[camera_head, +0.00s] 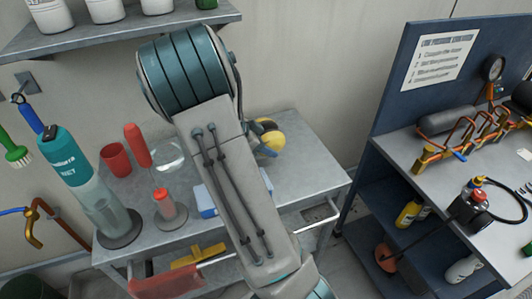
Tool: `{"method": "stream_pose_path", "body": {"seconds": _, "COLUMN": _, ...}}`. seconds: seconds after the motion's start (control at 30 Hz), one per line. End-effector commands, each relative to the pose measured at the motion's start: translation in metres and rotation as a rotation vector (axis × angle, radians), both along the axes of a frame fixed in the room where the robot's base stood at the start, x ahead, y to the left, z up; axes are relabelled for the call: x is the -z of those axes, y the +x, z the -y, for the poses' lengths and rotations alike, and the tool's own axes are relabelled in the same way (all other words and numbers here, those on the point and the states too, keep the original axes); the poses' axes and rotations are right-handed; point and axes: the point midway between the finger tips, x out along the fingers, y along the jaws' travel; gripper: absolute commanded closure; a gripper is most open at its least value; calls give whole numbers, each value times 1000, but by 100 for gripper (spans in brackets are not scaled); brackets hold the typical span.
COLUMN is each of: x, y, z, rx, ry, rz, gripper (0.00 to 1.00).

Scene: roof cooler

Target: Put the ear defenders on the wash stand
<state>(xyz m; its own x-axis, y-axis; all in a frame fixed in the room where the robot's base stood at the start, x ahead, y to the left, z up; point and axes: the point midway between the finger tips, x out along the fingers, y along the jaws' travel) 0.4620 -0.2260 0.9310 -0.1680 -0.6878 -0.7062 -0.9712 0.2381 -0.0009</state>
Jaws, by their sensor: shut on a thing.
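The ear defenders (270,138) show as a yellow, rounded shape with a dark part, just right of my arm. My arm hides the rest of them. My gripper (259,148) is mostly hidden behind my arm; only a small blue-grey part shows beside the yellow shape. It is shut on the ear defenders, over the back of the grey metal wash stand (308,178). I cannot tell whether the ear defenders touch its top.
A red cup (116,159), red bottle (137,146), glass bowl (168,155), red-capped jar (169,205) and large teal-topped dispenser (90,192) crowd the stand's left. Its right side is clear. A blue workbench (395,150) stands right; a shelf (115,35) hangs above.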

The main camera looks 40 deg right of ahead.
Motion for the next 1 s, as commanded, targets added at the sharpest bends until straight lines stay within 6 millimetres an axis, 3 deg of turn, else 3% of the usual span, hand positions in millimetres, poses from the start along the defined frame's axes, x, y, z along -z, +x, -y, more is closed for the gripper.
{"method": "stream_pose_path", "body": {"seconds": 0.13, "x": 7, "y": 3, "z": 1, "rx": -1, "ry": 0, "rz": -1, "gripper": 83}}
{"method": "stream_pose_path", "body": {"seconds": 0.4, "x": 39, "y": 3, "z": 1, "rx": 0, "ry": 0, "rz": -1, "gripper": 83}}
{"method": "stream_pose_path", "body": {"seconds": 0.67, "x": 42, "y": 3, "z": 1, "rx": 0, "ry": 1, "rz": 2, "gripper": 83}}
{"method": "stream_pose_path", "body": {"seconds": 0.7, "x": 43, "y": 3, "z": 1, "rx": 0, "ry": 1, "rz": 0, "gripper": 43}}
{"method": "stream_pose_path", "body": {"seconds": 0.73, "x": 43, "y": 3, "z": 1, "rx": 0, "ry": 1, "rz": 0, "gripper": 35}}
{"method": "stream_pose_path", "body": {"seconds": 1.0, "x": 42, "y": 3, "z": 1, "rx": -1, "ry": 1, "rz": 1, "gripper": 32}}
